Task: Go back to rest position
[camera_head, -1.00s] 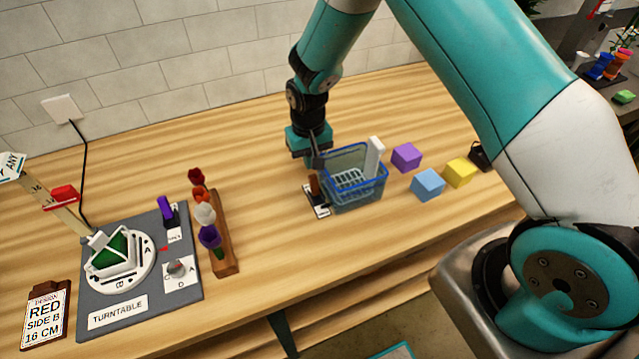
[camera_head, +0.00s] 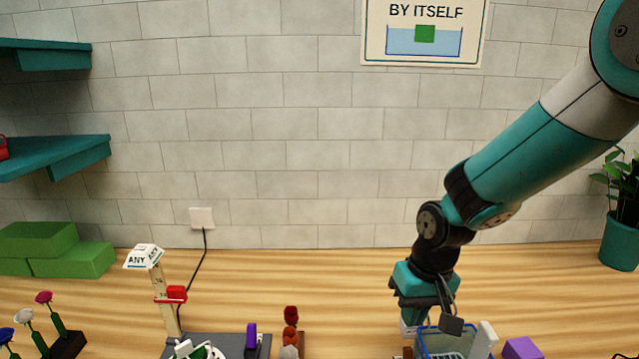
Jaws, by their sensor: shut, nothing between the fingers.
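My gripper (camera_head: 432,322) points down over the wooden bench at the right of the middle. It is shut and holds nothing I can make out. A blue wire basket (camera_head: 446,342) stands just beneath and beside it, with a white upright block (camera_head: 484,338) at its right side. The lower part of the basket is cut off by the picture's bottom edge. My arm comes down to the gripper from the upper right.
A purple cube (camera_head: 522,348) lies at right. Green foam blocks (camera_head: 60,250) and shelves (camera_head: 55,157) are at left; a potted plant (camera_head: 620,240) is at right.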

